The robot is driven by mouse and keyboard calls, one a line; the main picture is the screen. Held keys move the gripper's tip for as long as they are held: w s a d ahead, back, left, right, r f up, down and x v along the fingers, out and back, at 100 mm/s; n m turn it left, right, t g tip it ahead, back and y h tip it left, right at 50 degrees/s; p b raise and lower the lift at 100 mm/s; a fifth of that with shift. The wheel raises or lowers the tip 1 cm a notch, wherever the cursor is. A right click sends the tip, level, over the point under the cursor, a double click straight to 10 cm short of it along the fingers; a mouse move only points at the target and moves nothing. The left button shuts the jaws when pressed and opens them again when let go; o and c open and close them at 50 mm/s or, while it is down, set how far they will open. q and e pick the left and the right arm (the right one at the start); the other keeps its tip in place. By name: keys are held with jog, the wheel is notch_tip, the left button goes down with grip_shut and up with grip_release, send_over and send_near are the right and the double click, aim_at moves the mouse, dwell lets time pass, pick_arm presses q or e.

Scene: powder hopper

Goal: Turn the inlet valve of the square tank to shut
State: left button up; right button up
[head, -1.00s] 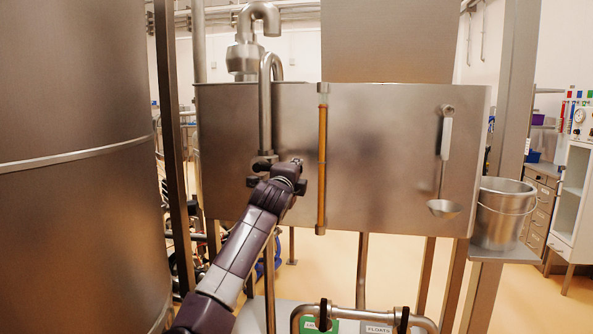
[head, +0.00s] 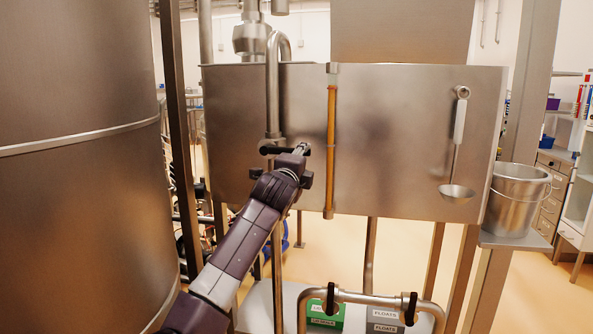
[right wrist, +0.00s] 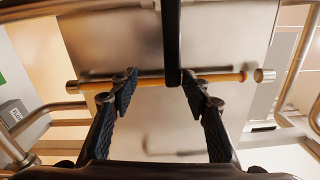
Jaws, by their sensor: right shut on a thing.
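The square tank (head: 420,140) is a wide steel box with an amber sight tube (head: 331,140) on its front. Its inlet pipe (head: 273,95) bends over the rim and runs down the front to the inlet valve. The valve's black handle (head: 270,150) lies level, across the upright pipe. My right gripper (head: 300,163) is at the handle and partly hides the valve. In the right wrist view, the black handle (right wrist: 172,40) runs between the fingers of my right gripper (right wrist: 160,85), which is shut on it. My left gripper is not in view.
A large round steel vessel (head: 75,180) fills the left side, close to my arm. A ladle (head: 458,150) hangs on the tank front. A steel bucket (head: 516,200) stands on a shelf at right. Low pipework with black handles (head: 365,297) is below the tank.

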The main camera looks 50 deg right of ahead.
jog(key=v, duration=0.9)
jog(key=shift+a+r, duration=0.2)
jog(key=shift+a, duration=0.1)
jog(key=shift+d, duration=0.1)
